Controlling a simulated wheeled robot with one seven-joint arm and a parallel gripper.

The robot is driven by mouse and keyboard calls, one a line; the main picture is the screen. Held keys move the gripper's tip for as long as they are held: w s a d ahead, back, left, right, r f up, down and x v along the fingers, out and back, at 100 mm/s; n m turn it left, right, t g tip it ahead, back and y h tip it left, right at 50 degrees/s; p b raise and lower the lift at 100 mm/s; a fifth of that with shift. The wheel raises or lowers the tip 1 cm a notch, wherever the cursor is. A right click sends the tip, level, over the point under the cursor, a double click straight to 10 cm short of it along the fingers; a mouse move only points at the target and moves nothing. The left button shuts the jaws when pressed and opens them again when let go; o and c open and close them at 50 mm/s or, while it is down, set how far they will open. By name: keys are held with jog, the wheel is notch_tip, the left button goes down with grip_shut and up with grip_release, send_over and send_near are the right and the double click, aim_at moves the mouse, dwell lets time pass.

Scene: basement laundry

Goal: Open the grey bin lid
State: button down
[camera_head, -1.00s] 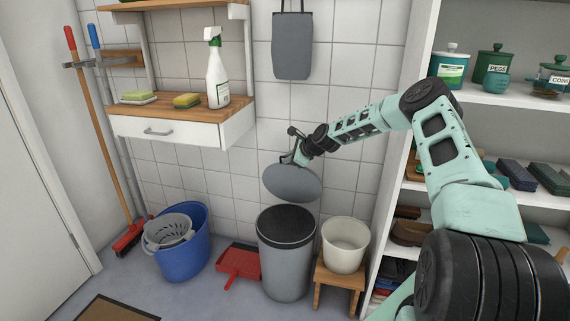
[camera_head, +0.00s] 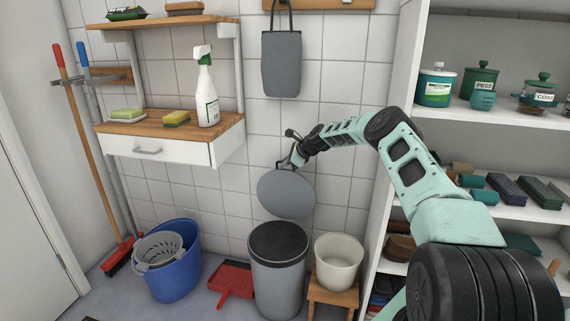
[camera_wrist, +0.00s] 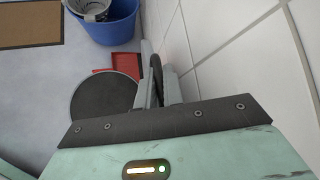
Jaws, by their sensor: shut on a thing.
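The grey round lid (camera_head: 287,194) stands steeply tilted against the tiled wall side, its flat face toward the head camera. Its lower edge is just above the far rim of the grey bin (camera_head: 279,282); I cannot tell whether they are joined there. The bin's dark round top is uncovered, and it also shows from above in the wrist view (camera_wrist: 106,100). My gripper (camera_head: 294,160) is at the lid's upper edge, shut on it. In the wrist view my gripper's fingers (camera_wrist: 157,88) are close together around a dark, thin part.
A cream bucket (camera_head: 338,262) on a wooden stool (camera_head: 334,294) stands right of the bin. A red dustpan (camera_head: 232,279) and blue bucket (camera_head: 176,279) are to its left. The drawer shelf (camera_head: 165,148) is up left, the white shelving (camera_head: 500,115) right. The wall is close behind.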

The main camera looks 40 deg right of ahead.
jog(key=shift+w+r, duration=0.2)
jog(key=shift+w, duration=0.05)
jog(key=c, duration=1.5)
grip_release()
jog(key=shift+f, duration=0.1)
jog(key=shift+a+f, duration=0.1)
jog(key=r, duration=0.3)
jog(key=r+p, duration=0.1)
jog(key=r, duration=0.6)
jog(key=shift+d+r, duration=0.15)
jog(key=shift+d, duration=0.2)
